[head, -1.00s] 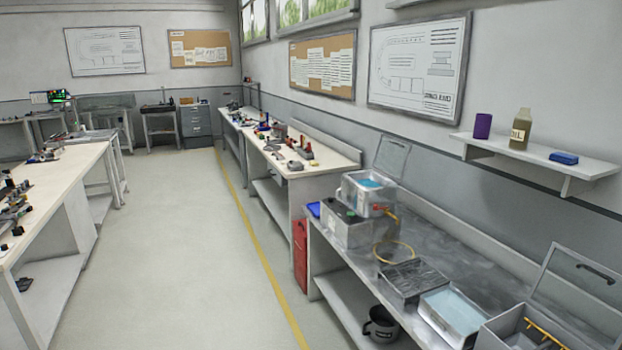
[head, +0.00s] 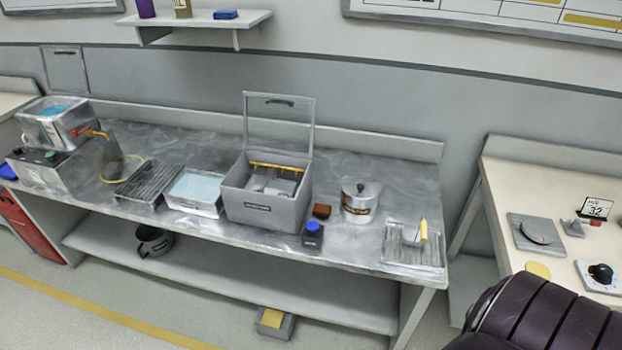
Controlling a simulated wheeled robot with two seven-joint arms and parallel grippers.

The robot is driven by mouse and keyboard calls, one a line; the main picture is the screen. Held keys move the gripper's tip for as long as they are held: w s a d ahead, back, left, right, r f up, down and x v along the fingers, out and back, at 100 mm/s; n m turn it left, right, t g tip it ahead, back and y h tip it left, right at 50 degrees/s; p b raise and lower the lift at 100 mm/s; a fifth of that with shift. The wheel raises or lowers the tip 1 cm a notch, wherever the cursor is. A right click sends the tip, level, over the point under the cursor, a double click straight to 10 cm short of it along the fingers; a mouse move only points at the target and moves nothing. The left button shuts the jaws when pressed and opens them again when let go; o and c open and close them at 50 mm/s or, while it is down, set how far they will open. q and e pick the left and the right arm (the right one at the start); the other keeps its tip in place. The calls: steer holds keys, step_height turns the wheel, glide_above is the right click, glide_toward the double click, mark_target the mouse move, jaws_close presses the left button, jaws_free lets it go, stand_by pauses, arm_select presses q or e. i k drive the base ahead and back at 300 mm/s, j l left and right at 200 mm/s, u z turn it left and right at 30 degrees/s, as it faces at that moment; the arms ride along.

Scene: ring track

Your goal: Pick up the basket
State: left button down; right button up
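A grey box (head: 262,208) with its lid (head: 279,122) raised stands on the metal bench. A yellow bar (head: 278,167) runs across the inside of the box, with thin grey parts below it; these may be a basket, but the inside is too small to make out. To its right, a small grey piece with a yellow handle (head: 423,230) sits on a ribbed tray (head: 400,255); I cannot tell whether this is a basket. Neither of my grippers is in view.
On the metal bench (head: 345,165) are a water-filled tray (head: 196,189), a dark grated tray (head: 150,183), a lidded metal pot (head: 359,204) and a blue-capped bottle (head: 312,234). A light workbench (head: 560,175) stands at right. Floor (head: 60,315) shows at lower left.

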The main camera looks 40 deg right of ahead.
mark_target(273, 185)
steer(key=z, duration=0.85)
steer(key=i+l+u, duration=0.15)
steer(key=i+l, duration=0.2)
steer(key=j, duration=0.1)
steer(key=i+z, duration=0.05)
